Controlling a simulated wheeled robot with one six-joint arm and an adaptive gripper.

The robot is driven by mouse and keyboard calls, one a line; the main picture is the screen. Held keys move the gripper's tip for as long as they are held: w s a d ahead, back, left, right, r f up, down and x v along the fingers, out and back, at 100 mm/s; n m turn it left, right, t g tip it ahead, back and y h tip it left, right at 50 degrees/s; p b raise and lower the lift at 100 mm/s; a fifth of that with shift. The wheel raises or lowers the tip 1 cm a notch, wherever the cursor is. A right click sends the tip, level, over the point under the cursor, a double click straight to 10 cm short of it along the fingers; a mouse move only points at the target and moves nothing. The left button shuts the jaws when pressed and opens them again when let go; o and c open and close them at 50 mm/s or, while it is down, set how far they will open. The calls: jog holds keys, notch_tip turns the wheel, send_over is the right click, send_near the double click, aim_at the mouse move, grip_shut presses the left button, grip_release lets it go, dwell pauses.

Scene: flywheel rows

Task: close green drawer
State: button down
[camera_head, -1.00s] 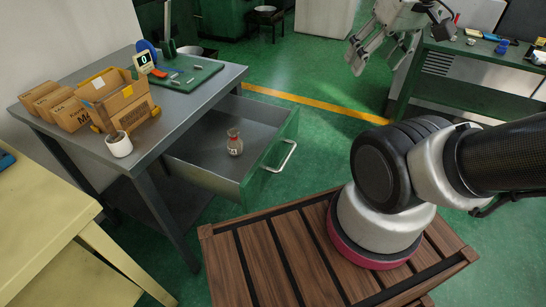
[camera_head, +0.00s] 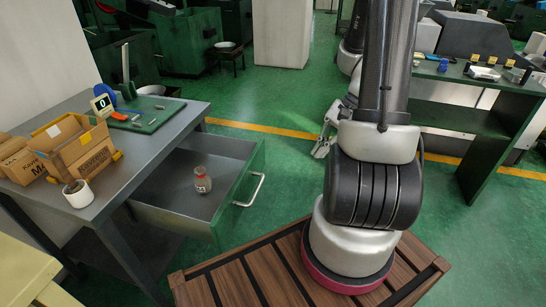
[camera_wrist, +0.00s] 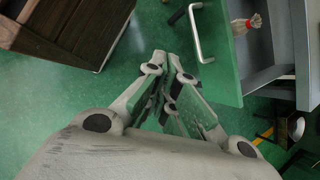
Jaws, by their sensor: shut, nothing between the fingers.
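The green-fronted drawer (camera_head: 238,195) stands pulled out of the grey metal table, with a silver bar handle (camera_head: 256,188) on its front. In the head view my gripper (camera_head: 323,146) is partly hidden behind my arm, to the right of the drawer.
The grey table (camera_head: 178,135) carries cardboard boxes (camera_head: 75,145), a white cup (camera_head: 78,193) and a green board (camera_head: 148,114). A wooden slatted platform (camera_head: 240,285) lies in front. Green floor between drawer and gripper is clear. A dark green bench (camera_head: 470,120) stands at right.

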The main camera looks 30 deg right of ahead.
jog(key=w+d+f+m+t, duration=0.2)
jog(key=w+f+m+t, duration=0.1)
jog(key=w+f+m, duration=0.45)
jog(key=m+t, duration=0.3)
jog(key=m, duration=0.2)
send_near(263, 162)
notch_tip(263, 162, down, 3)
jog(key=w+a, duration=0.1)
jog(key=shift+w+a+f, duration=0.15)
jog(key=shift+w+a, duration=0.5)
jog(key=shift+w, duration=0.15)
